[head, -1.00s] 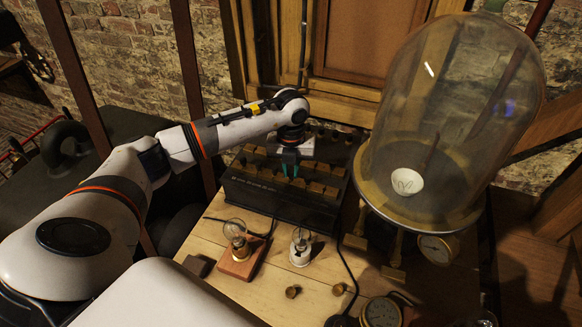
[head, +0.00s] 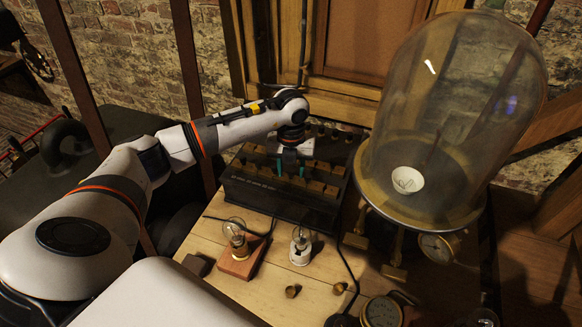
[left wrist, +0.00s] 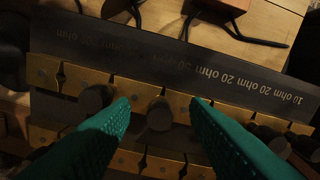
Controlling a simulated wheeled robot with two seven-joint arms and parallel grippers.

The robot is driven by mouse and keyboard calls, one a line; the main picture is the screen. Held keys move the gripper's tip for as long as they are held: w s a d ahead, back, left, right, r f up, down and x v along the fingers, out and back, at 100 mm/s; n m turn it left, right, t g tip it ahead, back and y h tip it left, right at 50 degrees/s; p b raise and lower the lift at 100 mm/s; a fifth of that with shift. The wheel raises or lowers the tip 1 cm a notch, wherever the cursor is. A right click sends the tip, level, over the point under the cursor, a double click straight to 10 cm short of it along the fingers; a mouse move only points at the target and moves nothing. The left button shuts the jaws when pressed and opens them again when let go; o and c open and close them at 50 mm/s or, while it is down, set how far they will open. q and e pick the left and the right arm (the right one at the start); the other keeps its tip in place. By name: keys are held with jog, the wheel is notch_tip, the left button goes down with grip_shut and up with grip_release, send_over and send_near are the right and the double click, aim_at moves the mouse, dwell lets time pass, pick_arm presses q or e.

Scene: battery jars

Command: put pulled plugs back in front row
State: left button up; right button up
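The black resistance box (head: 265,193) stands on the wooden table, with rows of brass blocks on top and "ohm" lettering on its near side. My left gripper (head: 291,167) is above the box's front row, pointing down. In the left wrist view my left gripper (left wrist: 160,104) has its green fingers spread apart. A dark round plug head (left wrist: 159,115) sits at the brass row between the fingertips, with gaps visible on both sides. Another plug head (left wrist: 95,98) is beside it in the row. Two small brass pieces, perhaps plugs, lie on the table: one (head: 292,291) and another (head: 339,288). My right gripper is not visible.
A bulb on a wooden base (head: 238,250) and a bulb on a white base (head: 301,245) stand in front of the box. A large glass bell jar (head: 450,120) rises at the right. Round gauges (head: 381,312) and dark cables lie near the front right.

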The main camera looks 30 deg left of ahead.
pick_arm(q)
notch_tip(320, 180, up, 12)
jog(key=b, duration=0.2)
dwell(0.5)
